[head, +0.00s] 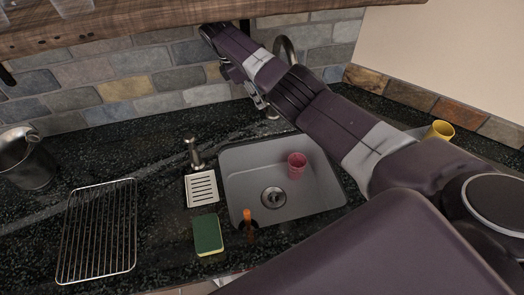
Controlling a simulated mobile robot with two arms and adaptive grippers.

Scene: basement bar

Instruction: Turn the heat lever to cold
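The faucet (287,47) stands behind the sink (240,178). Only the top curve of its metal neck shows above my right arm, and my arm and gripper cover most of the rest. I cannot make out the heat lever or how it is turned. My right arm reaches from the lower right across the sink. Its gripper (262,101) points down beside the faucet's base, close to the back wall. The fingers are small and partly hidden, so I cannot tell whether they are open or touching the lever. My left gripper is out of view.
A pink cup (297,166) is in the sink. A soap dispenser (194,153), slotted tray (201,188), sponge (208,234) and orange-handled brush (248,218) are around its left and front. A wire rack (97,231), metal bucket (26,160) and yellow cup (438,130) stand farther out. A wooden shelf (150,18) overhangs.

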